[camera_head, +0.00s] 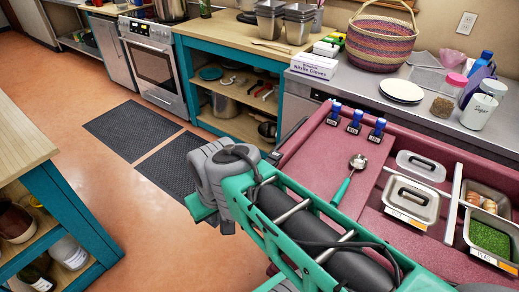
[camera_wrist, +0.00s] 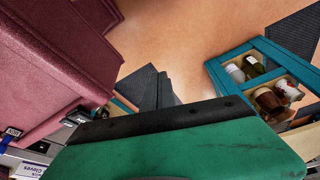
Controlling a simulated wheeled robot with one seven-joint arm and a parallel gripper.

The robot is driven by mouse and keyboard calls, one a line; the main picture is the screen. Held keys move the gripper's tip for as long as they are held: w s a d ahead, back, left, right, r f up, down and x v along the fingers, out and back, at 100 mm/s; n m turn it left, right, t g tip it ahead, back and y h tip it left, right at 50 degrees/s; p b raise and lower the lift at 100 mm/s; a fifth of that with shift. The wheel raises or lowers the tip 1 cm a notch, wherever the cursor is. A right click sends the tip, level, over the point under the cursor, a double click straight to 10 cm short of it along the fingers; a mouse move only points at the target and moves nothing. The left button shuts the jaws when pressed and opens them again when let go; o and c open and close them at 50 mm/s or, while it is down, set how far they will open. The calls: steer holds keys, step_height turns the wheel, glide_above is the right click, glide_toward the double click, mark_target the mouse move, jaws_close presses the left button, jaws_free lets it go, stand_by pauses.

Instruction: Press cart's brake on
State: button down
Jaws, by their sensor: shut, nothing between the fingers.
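The cart (camera_head: 330,185) is a maroon serving cart at the right in the head view, with metal pans set into its top. Its maroon side (camera_wrist: 55,55) fills the left of the wrist view. In the wrist view my gripper (camera_wrist: 165,112) shows as a broad green body with a black front edge, shut and empty, beside the cart. The gripper's tip is hidden in the head view.
A ladle (camera_head: 350,175) lies on the cart top. A teal shelf unit with a wooden top (camera_head: 50,190) stands at the left, with bottles inside. Dark mats (camera_head: 132,129) lie on the orange floor before the oven (camera_head: 153,68). Open floor lies between shelf and cart.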

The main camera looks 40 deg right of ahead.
steer(key=shift+s, duration=0.15)
step_height(320, 180, up, 12)
steer(key=n+g+y+p, duration=0.2)
steer(key=n+g+p, duration=0.2)
steer(key=p, duration=0.5)
glide_above(270, 161)
steer(key=a, duration=0.1)
steer(key=shift+s+a+r, duration=0.15)
steer(key=shift+s+r, duration=0.05)
steer(key=shift+s, duration=0.05)
steer(key=f, duration=0.4)
steer(key=a+f, duration=0.1)
steer(key=f, duration=0.4)
steer(key=a+f, duration=0.1)
steer(key=f, duration=0.4)
steer(key=shift+s+p, duration=0.3)
steer(key=shift+s, duration=0.05)
